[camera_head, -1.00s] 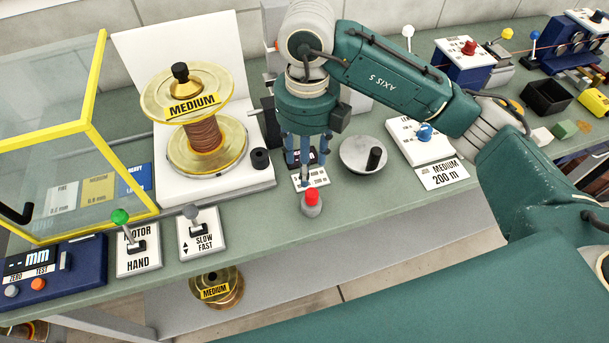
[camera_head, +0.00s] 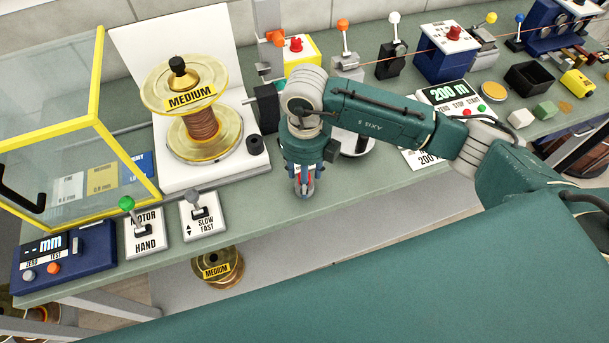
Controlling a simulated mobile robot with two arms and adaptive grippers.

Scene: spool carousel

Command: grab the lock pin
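The lock pin appears to be the red-topped piece (camera_head: 304,180) near the front edge of the bench. Only slivers of red show between the fingers, and its base is hidden. My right gripper (camera_head: 304,188) comes in from the right, points down and has its blue-grey fingers around the red top. Whether the fingers press on it or stand apart from it cannot be told. My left gripper is not in view.
A spool marked MEDIUM (camera_head: 187,95) stands on a white stand left of my gripper. Lever plates (camera_head: 145,230) and a blue gauge box (camera_head: 62,262) line the front left. A clear yellow-framed cover (camera_head: 98,75) is at the left. Behind my arm are several levers and a counter (camera_head: 450,95).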

